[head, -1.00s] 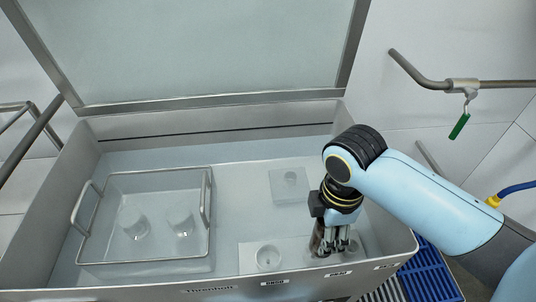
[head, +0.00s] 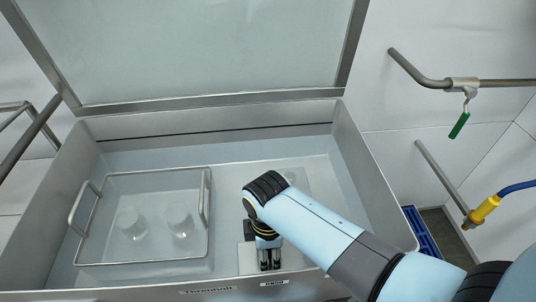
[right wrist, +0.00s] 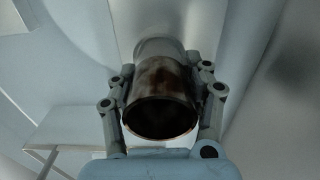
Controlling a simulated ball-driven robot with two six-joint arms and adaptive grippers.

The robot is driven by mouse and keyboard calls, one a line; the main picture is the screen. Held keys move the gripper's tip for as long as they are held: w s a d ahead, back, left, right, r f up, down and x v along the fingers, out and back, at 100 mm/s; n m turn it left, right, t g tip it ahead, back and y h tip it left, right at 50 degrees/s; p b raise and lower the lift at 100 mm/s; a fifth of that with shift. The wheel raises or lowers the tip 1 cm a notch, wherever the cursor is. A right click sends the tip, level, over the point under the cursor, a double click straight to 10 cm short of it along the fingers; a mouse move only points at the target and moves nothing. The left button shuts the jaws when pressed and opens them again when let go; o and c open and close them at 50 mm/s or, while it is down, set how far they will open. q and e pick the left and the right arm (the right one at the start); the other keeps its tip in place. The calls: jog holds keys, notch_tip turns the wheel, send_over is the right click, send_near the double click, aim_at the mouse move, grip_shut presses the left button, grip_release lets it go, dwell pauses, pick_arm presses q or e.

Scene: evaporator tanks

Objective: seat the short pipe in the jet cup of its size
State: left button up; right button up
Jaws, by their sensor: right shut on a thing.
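The short pipe (right wrist: 160,88), a brown-stained metal tube with its open end towards the camera, is between the fingers of my right gripper (right wrist: 163,100) in the right wrist view. The gripper is shut on it. A pale round rim (right wrist: 158,46), likely a jet cup, shows just beyond the pipe's far end; I cannot tell whether they touch. In the head view my right gripper (head: 269,264) points down over the pale cup plate (head: 245,258) at the tank's front. The gripper hides that plate's cup, and my arm hides the cups farther right. My left gripper is out of view.
A wire-framed basket (head: 150,262) with two clear vessels (head: 131,222) (head: 180,221) stands at the tank's left. The tank's front wall (head: 160,290) carries labels and lies close to the gripper.

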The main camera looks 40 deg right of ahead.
jog(key=shift+f, duration=0.2)
jog(key=o, duration=1.5)
notch_tip(320, 180, up, 12)
jog(key=shift+r+p, duration=0.1)
jog(key=shift+p, duration=0.85)
